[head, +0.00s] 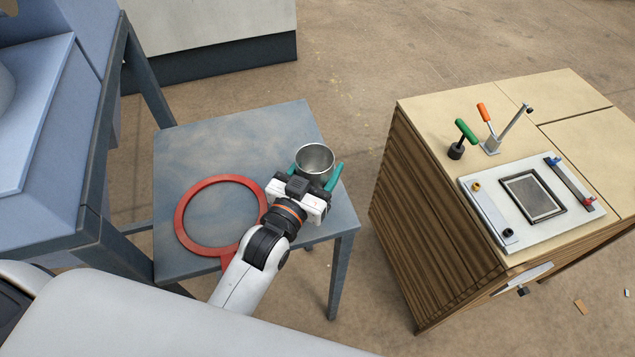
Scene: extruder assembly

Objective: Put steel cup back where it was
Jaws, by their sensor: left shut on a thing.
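The steel cup (315,158) is a round, open metal cup near the right side of the small blue-grey table (200,150). My left gripper (318,175) reaches over the table from below, and its teal fingers are on either side of the cup. It is shut on the cup, which looks upright. The cup's lower part is hidden by the gripper, so I cannot tell whether it touches the table. A red ring with a handle (181,222) lies flat on the table, left of the gripper. My right gripper is not in view.
A wooden cabinet (405,200) stands to the right across a floor gap. On it are a white plate with a framed dark panel (533,195), a green-handled tool (466,132) and an orange-handled clamp (487,115). A blue machine (50,120) borders the table's left. The table's back is clear.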

